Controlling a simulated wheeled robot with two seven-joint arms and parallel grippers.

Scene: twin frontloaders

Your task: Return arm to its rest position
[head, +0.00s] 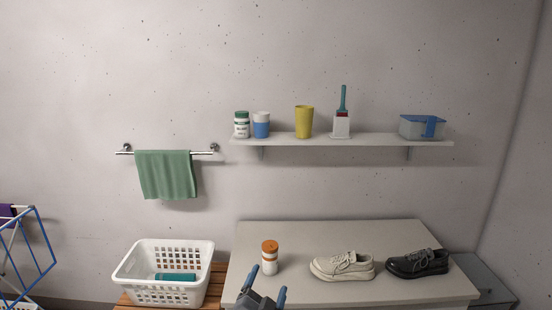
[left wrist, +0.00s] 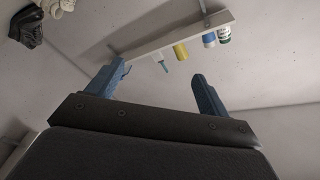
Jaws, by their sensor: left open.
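My left gripper (head: 262,296) shows at the bottom of the head view, in front of the counter, with its two blue fingers apart. In the left wrist view its fingers (left wrist: 155,88) are also spread, with nothing between them but wall and shelf behind. My left arm is mostly out of the picture. My right gripper is in neither view.
A white counter (head: 330,289) holds an orange-capped bottle (head: 270,258) near the gripper, a cream shoe (head: 342,267) and a black shoe (head: 417,263). A white basket (head: 133,268) stands left on a wooden surface. A wall shelf (head: 370,140) carries several containers. A drying rack (head: 45,250) is far left.

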